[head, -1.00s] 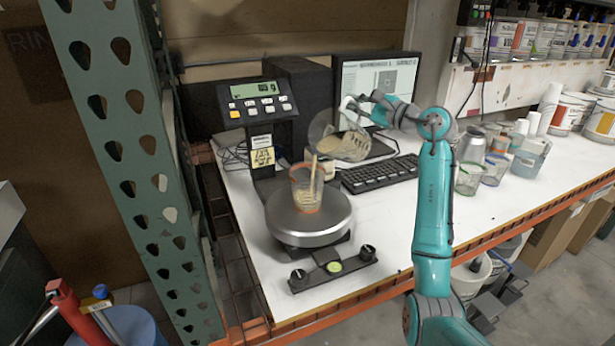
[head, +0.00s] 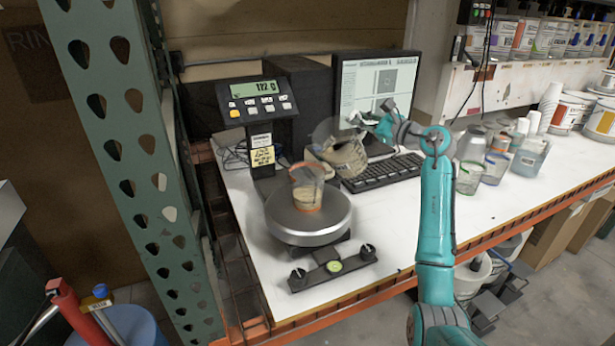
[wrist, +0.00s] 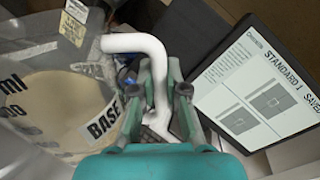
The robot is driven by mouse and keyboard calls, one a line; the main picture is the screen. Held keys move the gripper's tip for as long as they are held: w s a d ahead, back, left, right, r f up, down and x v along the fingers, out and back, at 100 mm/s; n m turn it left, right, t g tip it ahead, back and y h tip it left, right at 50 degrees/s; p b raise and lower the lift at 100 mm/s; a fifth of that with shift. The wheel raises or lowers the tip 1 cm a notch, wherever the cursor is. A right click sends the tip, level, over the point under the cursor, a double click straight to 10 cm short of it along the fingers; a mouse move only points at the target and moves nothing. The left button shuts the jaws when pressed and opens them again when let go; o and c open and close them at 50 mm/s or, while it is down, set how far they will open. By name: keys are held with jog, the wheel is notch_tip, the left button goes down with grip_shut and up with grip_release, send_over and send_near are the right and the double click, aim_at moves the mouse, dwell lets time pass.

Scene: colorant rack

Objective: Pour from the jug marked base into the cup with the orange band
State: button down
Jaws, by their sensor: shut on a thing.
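The clear jug marked base (head: 345,155) is held up above the bench, right of the scale, tilted to the left and holding cream liquid. My gripper (head: 372,122) is shut on its white handle; in the wrist view my gripper (wrist: 160,105) pinches the handle, and the lettering BASE shows on the jug (wrist: 65,100). The clear cup with the orange band (head: 307,192) stands upright on the round scale plate (head: 328,226), with cream liquid in its lower part. The jug's lip is up and right of the cup. No stream shows between them.
The scale display (head: 254,90) appears to read about 112 g. Several cups and jugs (head: 495,160) stand at the right.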

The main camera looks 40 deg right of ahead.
jog(key=shift+d+f+m+b, duration=1.35)
jog(key=shift+d+f+m, duration=1.6)
jog(key=shift+f+m, duration=0.7)
jog(key=r, duration=0.5)
jog(key=shift+w, duration=0.25)
jog(key=f, duration=0.1)
jog(key=a+f, duration=0.1)
jog(key=f, duration=0.1)
jog(key=a+f, duration=0.1)
jog(key=f, duration=0.1)
jog(key=shift+s, duration=0.1)
